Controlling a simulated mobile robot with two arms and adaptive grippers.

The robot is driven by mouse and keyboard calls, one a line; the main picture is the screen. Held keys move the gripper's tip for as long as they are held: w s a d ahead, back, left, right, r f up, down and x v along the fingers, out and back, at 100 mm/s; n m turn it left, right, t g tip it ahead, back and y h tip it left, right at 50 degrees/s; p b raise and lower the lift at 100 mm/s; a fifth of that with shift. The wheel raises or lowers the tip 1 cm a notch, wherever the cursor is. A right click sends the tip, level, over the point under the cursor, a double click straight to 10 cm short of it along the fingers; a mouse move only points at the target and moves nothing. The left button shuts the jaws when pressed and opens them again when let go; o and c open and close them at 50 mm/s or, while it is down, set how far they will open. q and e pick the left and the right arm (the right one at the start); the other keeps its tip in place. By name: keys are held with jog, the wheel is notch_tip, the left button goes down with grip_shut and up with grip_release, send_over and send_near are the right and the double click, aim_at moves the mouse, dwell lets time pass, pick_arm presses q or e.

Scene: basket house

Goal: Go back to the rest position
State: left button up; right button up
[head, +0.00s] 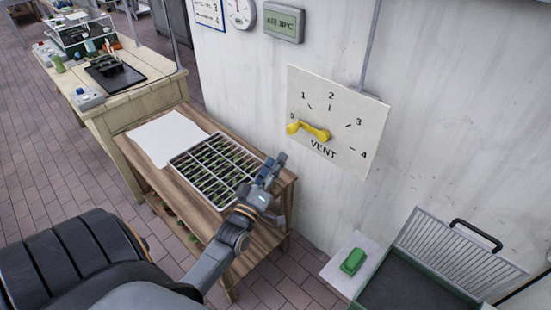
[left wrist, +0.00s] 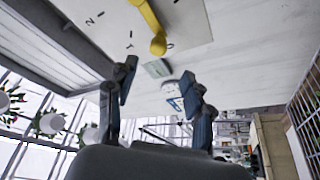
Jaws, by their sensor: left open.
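My left gripper (head: 272,170) hovers above the right end of the wooden bench, in front of the wall. It is open, with its two fingers (left wrist: 158,88) spread and nothing between them in the left wrist view. The yellow lever (head: 308,130) on the VENT dial plate (head: 350,110) points left, near the 0 mark. It also shows at the top of the left wrist view (left wrist: 150,25), beyond the fingers and apart from them. My right gripper is in neither view.
The bench (head: 285,185) holds a tray of green plants (head: 172,160) and a white sheet (head: 165,138). A second table (head: 150,95) stands at upper left. At lower right are a green block (head: 353,261) on a white surface and an open slatted container (head: 445,255). Brick floor lies open at left.

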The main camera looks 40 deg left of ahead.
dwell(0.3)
pick_arm(q)
jog(key=s+d+f+m+g+h, duration=0.1)
jog(key=s+d+f+m+g, duration=0.15)
jog(key=f, duration=0.95)
jog(key=s+d+f+m+g+h+b, duration=0.1)
jog(key=s+d+f+m+g+h, duration=0.2)
jog(key=f, duration=0.9)
jog(key=s+d+f+m+g, duration=0.1)
jog(key=s+d+f+g, duration=0.25)
jog(key=f, duration=0.85)
jog(key=s+d+f+m+g, duration=0.1)
jog(key=s+f+m+g, duration=0.1)
jog(key=s+f, duration=0.4)
jog(key=s+d+f+m+g+b, duration=0.1)
jog(key=s+f+g, duration=0.4)
jog(key=s, duration=1.1)
jog(key=s+d+f+m+g, duration=0.3)
jog(key=s+f+m, duration=0.2)
jog(key=s+f, duration=0.4)
jog(key=shift+s+g+b, duration=0.3)
jog(key=shift+s, duration=0.65)
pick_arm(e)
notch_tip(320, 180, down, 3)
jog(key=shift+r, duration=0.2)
pick_arm(q)
jog(key=shift+f, duration=0.1)
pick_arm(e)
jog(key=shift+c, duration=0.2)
